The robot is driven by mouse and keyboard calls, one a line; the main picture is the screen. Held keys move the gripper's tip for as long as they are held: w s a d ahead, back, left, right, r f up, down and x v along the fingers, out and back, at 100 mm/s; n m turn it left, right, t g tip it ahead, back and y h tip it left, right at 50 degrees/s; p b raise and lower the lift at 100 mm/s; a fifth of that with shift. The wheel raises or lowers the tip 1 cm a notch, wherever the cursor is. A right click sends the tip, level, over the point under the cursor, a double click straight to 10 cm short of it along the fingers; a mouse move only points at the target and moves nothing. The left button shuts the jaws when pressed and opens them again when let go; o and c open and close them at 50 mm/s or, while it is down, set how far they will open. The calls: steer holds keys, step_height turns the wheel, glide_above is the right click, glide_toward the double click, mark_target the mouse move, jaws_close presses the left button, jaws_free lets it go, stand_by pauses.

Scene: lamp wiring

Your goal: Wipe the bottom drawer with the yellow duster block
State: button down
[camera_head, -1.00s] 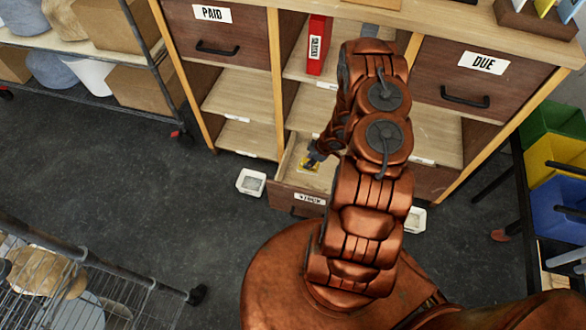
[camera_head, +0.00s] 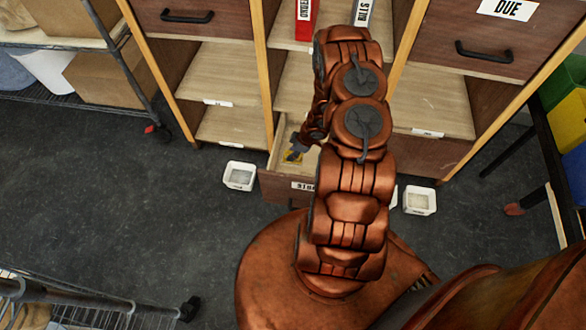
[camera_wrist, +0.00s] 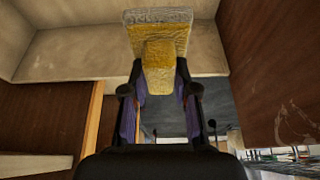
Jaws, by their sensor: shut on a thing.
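The bottom drawer (camera_head: 274,185) is pulled open at the foot of the middle cabinet column, with a white label on its brown front. My gripper (camera_head: 296,150) reaches down into the drawer and is partly hidden by my arm. My arm hides the drawer's right part.
White square containers stand on the floor left (camera_head: 239,176) and right (camera_head: 419,201) of the drawer. A wire rack (camera_head: 90,100) stands at left, and a wheeled wire cart (camera_head: 100,310) at lower left. Coloured bins (camera_head: 570,120) are at right.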

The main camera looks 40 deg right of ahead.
steer(key=b, duration=0.6)
glide_above(294, 171)
steer(key=s+a, duration=0.2)
step_height(294, 171, down, 7)
steer(key=shift+s+a+f, duration=0.1)
steer(key=shift+f, duration=0.1)
steer(key=shift+f+b, duration=0.5)
steer(key=shift+f, duration=0.4)
steer(key=shift+f+b, duration=1.25)
steer(key=shift+f, duration=0.7)
steer(key=shift+f, duration=0.95)
